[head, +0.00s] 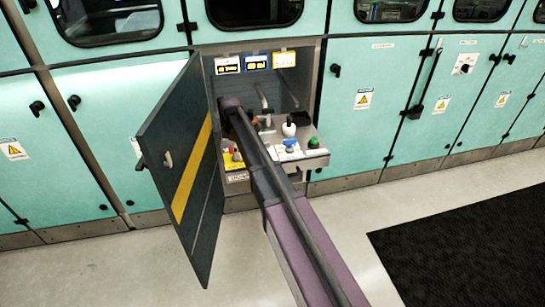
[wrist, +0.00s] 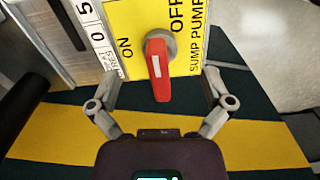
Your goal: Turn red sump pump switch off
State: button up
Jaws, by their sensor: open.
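The red sump pump switch (wrist: 157,70) is a red lever with a pale stripe on a round grey hub. It sits on a yellow plate (wrist: 137,20) lettered ON, OFF and SUMP PUMP. In the wrist view the lever points down the picture, away from the OFF lettering. My gripper (wrist: 160,82) is open, with one finger to each side of the lever and visible gaps between. In the head view a small red part on yellow (head: 237,155) at the left of the cabinet shelf appears to be this switch. My arm hides my gripper there.
The dark cabinet door (head: 180,150) with a yellow stripe stands open on the left. A white-knobbed lever (head: 289,128), a blue part (head: 290,147) and a green button (head: 313,142) are on the shelf to the right. Open floor lies in front.

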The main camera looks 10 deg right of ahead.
jog(key=shift+n, duration=0.4)
jog(key=shift+r+p, duration=0.5)
jog(key=shift+r, duration=0.05)
notch_tip(320, 180, up, 13)
jog(key=p, duration=1.3)
jog(key=s+d+m, duration=0.3)
jog(key=s+m, duration=0.1)
jog(key=s, duration=0.4)
jog(key=s+d+m, duration=0.3)
jog(key=s+m, duration=0.2)
jog(key=s, duration=0.3)
jog(key=s+d+r+m+p, duration=0.1)
jog(key=s+d+m, duration=0.1)
jog(key=s+m, duration=0.3)
jog(key=shift+s+d, duration=0.4)
jog(key=shift+s, duration=1.45)
jog(key=s+d+m, duration=0.1)
jog(key=s+m, duration=0.3)
jog(key=s, duration=0.2)
jog(key=shift+d+r, duration=0.15)
jog(key=shift+d, duration=0.05)
